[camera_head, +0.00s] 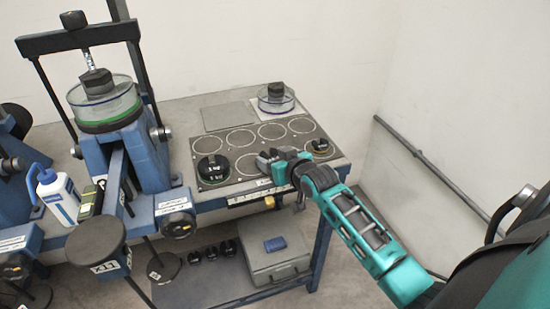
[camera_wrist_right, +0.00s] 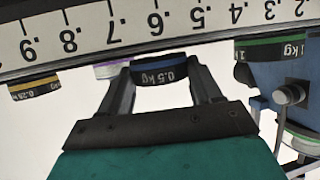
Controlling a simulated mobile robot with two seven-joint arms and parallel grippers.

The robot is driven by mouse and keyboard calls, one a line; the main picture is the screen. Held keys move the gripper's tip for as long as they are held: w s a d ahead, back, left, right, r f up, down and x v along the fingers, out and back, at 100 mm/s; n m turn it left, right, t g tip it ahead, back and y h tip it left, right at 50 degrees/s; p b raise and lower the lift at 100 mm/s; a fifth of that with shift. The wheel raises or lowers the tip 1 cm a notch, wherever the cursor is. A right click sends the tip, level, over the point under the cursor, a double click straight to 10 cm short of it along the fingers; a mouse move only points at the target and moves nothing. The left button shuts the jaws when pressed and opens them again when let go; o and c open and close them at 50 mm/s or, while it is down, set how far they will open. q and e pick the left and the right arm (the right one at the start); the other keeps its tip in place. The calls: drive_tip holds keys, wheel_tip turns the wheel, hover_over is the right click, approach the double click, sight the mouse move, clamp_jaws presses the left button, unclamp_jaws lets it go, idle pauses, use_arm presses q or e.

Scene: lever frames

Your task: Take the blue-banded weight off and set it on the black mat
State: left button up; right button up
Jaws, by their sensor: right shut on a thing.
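In the right wrist view the blue-banded weight (camera_wrist_right: 158,70), a black disc marked 0.5 kg, sits between the fingers of my right gripper (camera_wrist_right: 160,80). The fingers are shut on it. A numbered white scale strip (camera_wrist_right: 130,30) runs close by it. In the head view my right gripper (camera_head: 273,160) is at the front of the black mat (camera_head: 228,152), which has white rings. The weight is not clear there behind the fingers. My left gripper is not in view.
A green-banded 1 kg weight (camera_head: 213,168) is at the mat's front left, and a yellow-banded weight (camera_head: 320,146) at its right. Several rings between are empty. A clear dish with a dark block (camera_head: 276,98) stands behind. A blue press (camera_head: 140,150) stands left.

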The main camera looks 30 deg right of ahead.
idle(0.3)
drive_tip(key=o, duration=1.3)
drive_tip(key=shift+f, duration=0.1)
drive_tip(key=shift+s+f, duration=0.1)
drive_tip(key=shift+f, duration=0.05)
drive_tip(key=d+v, duration=0.1)
drive_tip(key=v, duration=1.2)
drive_tip(key=s+a+f+n+g+y, duration=0.1)
drive_tip(key=s+a+f, duration=0.4)
drive_tip(key=a+f, duration=0.3)
drive_tip(key=s+a+f+n+g+y, duration=0.1)
drive_tip(key=s+a+f+n+y, duration=0.1)
drive_tip(key=s+a+f, duration=0.3)
drive_tip(key=a+f, duration=0.3)
drive_tip(key=shift+s+a+g, duration=0.15)
drive_tip(key=shift+s+g, duration=0.15)
drive_tip(key=shift+s, duration=0.05)
